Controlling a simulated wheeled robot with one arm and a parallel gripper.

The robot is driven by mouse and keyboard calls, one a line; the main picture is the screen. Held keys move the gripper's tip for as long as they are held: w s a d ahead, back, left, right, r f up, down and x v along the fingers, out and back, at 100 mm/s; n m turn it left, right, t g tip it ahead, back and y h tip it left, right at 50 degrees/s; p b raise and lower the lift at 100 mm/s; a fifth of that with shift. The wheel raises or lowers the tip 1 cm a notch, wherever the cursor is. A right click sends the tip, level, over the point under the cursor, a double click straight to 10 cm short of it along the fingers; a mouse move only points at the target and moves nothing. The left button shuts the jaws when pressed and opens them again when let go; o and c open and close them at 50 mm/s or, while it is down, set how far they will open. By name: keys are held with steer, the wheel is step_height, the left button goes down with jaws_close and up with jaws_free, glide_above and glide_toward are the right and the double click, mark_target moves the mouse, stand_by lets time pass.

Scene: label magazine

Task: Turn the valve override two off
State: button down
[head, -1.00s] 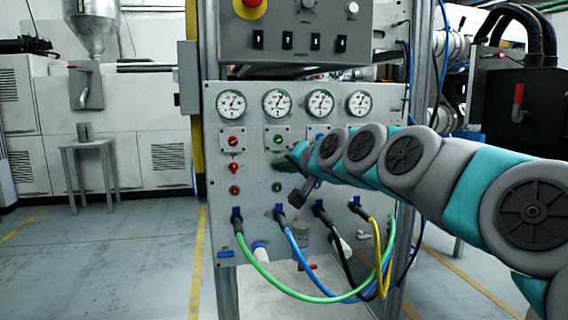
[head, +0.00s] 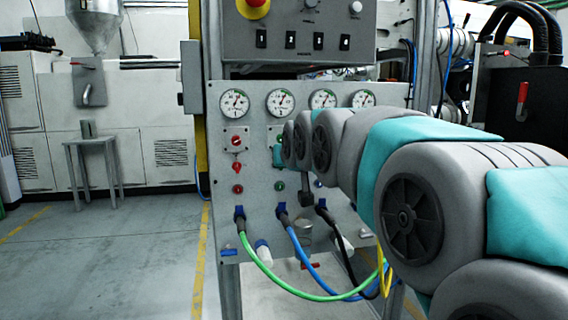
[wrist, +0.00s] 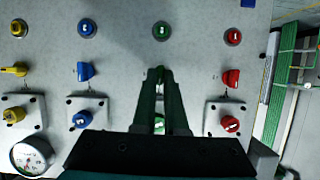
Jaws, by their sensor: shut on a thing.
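In the wrist view, which sees the panel upside down, my gripper (wrist: 159,74) points at the panel in the green column. Its two dark green fingers are shut on the green valve handle (wrist: 159,71), mostly hidden between the fingertips. A green indicator (wrist: 161,31) and part of a green knob (wrist: 158,121) lie in the same column. In the head view this is the second column from the left on the grey panel (head: 219,215). My wrist covers the handle and fingers there. The handle's angle cannot be told.
Beside it are the red valve handle (wrist: 231,78), blue valve handle (wrist: 86,71) and yellow valve handle (wrist: 15,69). A row of gauges (head: 234,102) is above. Green hose (head: 262,270) and blue hose (head: 307,262) hang below. Floor at left is open around a small table (head: 88,145).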

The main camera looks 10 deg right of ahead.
steer(key=shift+f, duration=0.1)
stand_by(0.3)
steer(key=c, duration=1)
jaws_free()
steer(key=shift+a, duration=0.1)
steer(key=shift+o, duration=0.2)
steer(key=v, duration=0.7)
steer(key=shift+s, duration=0.3)
